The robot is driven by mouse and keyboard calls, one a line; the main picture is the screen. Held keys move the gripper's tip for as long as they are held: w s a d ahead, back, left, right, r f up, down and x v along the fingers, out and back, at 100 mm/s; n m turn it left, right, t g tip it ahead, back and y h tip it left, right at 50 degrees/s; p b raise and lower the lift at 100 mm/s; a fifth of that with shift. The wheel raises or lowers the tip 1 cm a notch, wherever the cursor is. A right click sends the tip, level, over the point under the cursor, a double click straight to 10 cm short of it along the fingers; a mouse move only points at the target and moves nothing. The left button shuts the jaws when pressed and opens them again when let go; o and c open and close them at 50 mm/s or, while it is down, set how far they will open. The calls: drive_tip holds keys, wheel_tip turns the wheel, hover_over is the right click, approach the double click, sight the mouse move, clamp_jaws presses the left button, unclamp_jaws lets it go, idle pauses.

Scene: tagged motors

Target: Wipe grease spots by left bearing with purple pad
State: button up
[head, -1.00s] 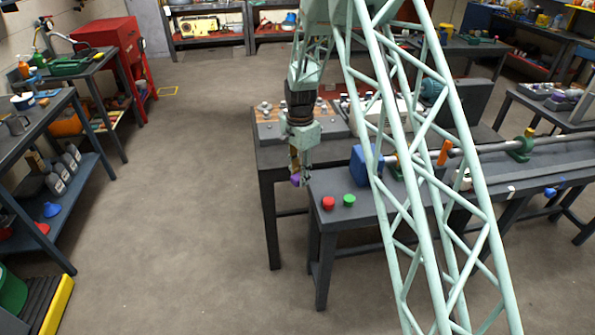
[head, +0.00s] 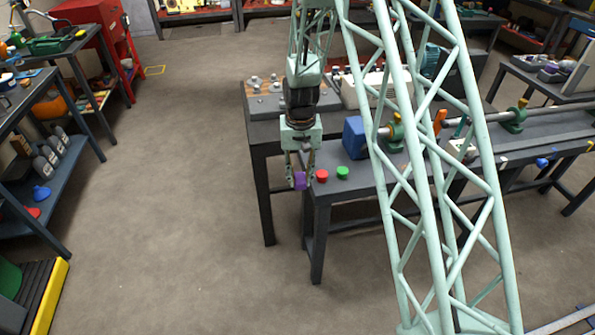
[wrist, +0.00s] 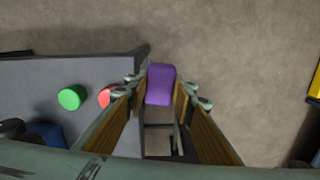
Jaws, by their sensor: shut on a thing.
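My gripper (head: 299,181) is shut on the purple pad (head: 300,181). It holds the pad just off the left end of the front bench (head: 318,207), left of the red piece. In the wrist view the purple pad (wrist: 160,84) sits between the two fingertips, with floor and a bench leg behind it. A green bearing (head: 393,132) stands on the bench at the left end of the long shaft, partly behind my arm's lattice. I cannot make out any grease spots.
A red button-like piece (head: 322,176) and a green one (head: 342,172) stand on the bench's left end. A blue block (head: 355,138) stands behind them. A second bench (head: 258,137) with several metal parts is behind. Open floor lies to the left.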

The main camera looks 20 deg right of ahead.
drive_tip(key=shift+s+f+n, duration=0.15)
drive_tip(key=shift+s+n, duration=0.4)
drive_tip(key=shift+s, duration=0.05)
drive_tip(key=shift+s+f+n, duration=0.15)
drive_tip(key=shift+s+n, duration=0.4)
drive_tip(key=shift+s, duration=0.05)
drive_tip(key=shift+d, duration=0.1)
